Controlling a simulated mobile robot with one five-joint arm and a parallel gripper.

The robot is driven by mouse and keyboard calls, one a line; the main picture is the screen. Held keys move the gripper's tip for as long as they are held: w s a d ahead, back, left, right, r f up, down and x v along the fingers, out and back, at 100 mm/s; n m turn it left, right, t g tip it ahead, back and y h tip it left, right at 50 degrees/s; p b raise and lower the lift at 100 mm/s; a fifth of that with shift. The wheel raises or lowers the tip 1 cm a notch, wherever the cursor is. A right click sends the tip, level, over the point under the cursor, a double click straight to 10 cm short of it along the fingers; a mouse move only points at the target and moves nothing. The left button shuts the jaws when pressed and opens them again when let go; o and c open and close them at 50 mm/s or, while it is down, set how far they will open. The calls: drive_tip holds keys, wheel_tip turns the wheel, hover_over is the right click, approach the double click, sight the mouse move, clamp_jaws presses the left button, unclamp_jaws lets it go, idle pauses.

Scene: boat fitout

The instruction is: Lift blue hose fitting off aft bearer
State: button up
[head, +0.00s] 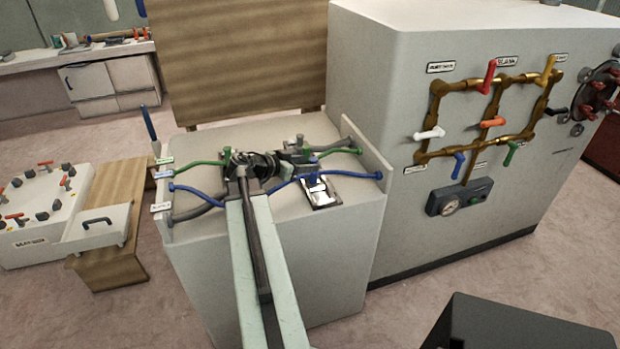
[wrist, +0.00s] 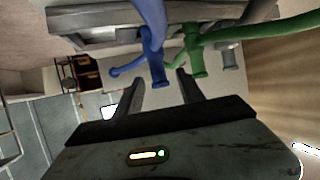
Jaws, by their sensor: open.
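A blue hose fitting (wrist: 155,62) with a side stub shows in the wrist view, on a grey bearer bar (wrist: 100,20). A blue hose runs from it. My gripper (wrist: 160,80) is open and empty. Its two fingers point at the fittings, with the blue one's end between the fingertips and a green fitting (wrist: 194,58) by the right fingertip. I cannot tell whether they touch. In the head view my gripper (head: 243,172) is over the grey box, its tips partly hidden by my arm. A blue fitting (head: 313,158) stands right of it; I cannot tell which bearer is aft.
Green hoses (head: 205,163) and dark hoses cross the box top (head: 225,240) close to my gripper. A grey fitting (wrist: 228,56) stands beside the green one. A tall cabinet (head: 400,120) with coloured valves rises at right. A wooden board (head: 235,60) stands behind.

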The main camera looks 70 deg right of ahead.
drive_tip(key=shift+b+x, duration=0.3)
drive_tip(key=shift+x, duration=0.7)
drive_tip(key=b+x, duration=0.1)
drive_tip(key=x, duration=0.1)
drive_tip(key=b+x, duration=0.1)
drive_tip(key=x, duration=0.2)
drive_tip(key=shift+f, duration=0.35)
drive_tip(key=shift+a+r, duration=0.1)
drive_tip(key=shift+a, duration=0.05)
clamp_jaws()
